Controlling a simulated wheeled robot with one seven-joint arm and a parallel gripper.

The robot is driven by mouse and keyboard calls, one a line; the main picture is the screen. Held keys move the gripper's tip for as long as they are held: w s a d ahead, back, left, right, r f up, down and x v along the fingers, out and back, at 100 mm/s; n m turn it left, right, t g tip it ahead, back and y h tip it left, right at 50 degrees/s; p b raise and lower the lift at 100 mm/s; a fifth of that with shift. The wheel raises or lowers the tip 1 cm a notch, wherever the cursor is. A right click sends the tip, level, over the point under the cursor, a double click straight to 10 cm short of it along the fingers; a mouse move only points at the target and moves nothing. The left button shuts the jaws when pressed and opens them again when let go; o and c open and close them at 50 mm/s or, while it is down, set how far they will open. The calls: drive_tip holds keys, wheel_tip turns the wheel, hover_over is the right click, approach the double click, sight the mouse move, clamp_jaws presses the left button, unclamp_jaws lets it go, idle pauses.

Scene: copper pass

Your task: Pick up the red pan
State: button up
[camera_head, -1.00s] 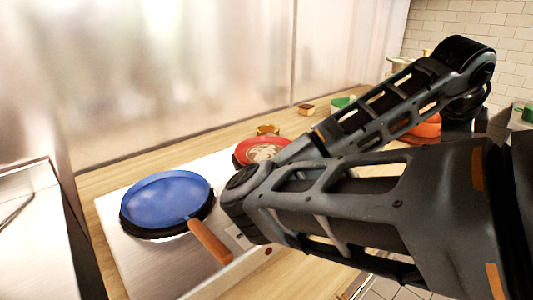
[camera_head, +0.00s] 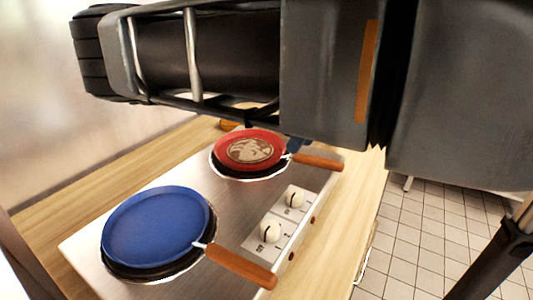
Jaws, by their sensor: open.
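The red pan (camera_head: 236,147) sits on the far burner of a steel hob, in the upper middle of the head view. A round tan and brown patch shows on its inside. Its wooden handle (camera_head: 318,162) points right, over the hob's edge. My dark arm crosses the top of the view, above and in front of the area behind the pan. My gripper is not clearly seen. A small dark bluish shape beside the pan, near the handle's base, is too hidden to identify.
A blue pan (camera_head: 155,228) sits on the near burner, its wooden handle (camera_head: 240,266) pointing lower right. The hob (camera_head: 232,212) has two white knobs (camera_head: 270,231) at its right. The wooden counter (camera_head: 340,215) is clear along the right. Tiled floor lies beyond.

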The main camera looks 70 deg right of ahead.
sight(275, 152)
drive_tip(key=x, duration=0.4)
drive_tip(key=shift+f, duration=0.2)
clamp_jaws()
idle(0.3)
